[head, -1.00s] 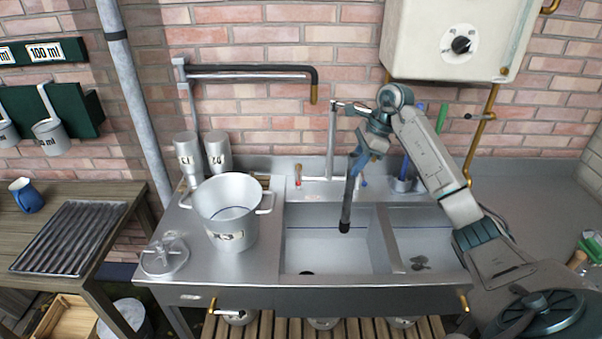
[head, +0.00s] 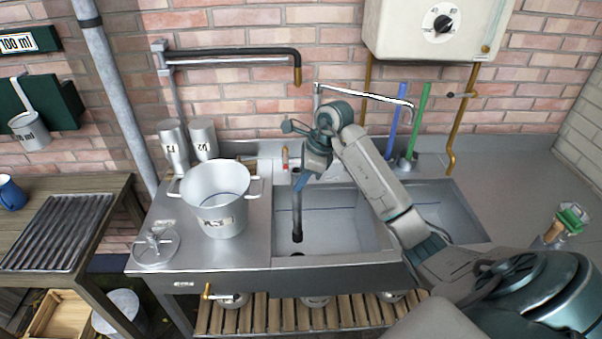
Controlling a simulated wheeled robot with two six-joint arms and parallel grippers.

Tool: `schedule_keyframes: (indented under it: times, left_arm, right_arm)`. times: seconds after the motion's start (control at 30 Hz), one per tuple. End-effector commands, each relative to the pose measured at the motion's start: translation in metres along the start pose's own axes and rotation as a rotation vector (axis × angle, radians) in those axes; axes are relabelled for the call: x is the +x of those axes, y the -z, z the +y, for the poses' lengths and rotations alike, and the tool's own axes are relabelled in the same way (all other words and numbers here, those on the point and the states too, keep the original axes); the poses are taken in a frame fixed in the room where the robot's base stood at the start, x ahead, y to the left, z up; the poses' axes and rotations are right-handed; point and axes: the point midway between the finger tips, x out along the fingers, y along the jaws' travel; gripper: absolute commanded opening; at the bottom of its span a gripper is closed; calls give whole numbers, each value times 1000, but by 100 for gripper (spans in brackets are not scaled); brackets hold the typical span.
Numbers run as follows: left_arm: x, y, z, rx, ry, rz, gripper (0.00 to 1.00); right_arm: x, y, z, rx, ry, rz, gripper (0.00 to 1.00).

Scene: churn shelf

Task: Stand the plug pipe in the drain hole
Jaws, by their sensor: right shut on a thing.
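The plug pipe (head: 297,215) is a dark, slim pipe held nearly upright over the left sink basin (head: 335,235). My right gripper (head: 300,178) is shut on its upper part. Its lower end hangs just above and behind the drain hole (head: 297,254) in the picture, with a small gap showing between them. The drain hole is a dark spot by the front left of the basin, partly cut off by the front rim. My left gripper is not in view.
A large metal pot (head: 215,200) stands left of the basin, with a round lid-like part (head: 156,246) in front of it. A swing tap (head: 365,95) is behind my right arm. Blue (head: 392,120) and green (head: 418,120) rods stand at the back right.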

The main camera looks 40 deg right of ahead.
Motion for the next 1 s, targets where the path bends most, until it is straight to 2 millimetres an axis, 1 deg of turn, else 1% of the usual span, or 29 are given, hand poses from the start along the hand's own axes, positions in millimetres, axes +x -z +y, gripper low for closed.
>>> schedule_keyframes:
  times: [0.03, 0.9, 1.0]
  left_arm:
    - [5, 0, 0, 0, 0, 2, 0]
    - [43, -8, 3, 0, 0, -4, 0]
    - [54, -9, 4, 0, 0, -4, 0]
  right_arm:
    - [7, 3, 0, 1, -1, 0, 0]
    - [87, 36, 0, 0, 1, 0, 0]
    - [97, 40, 0, -1, 1, 0, 0]
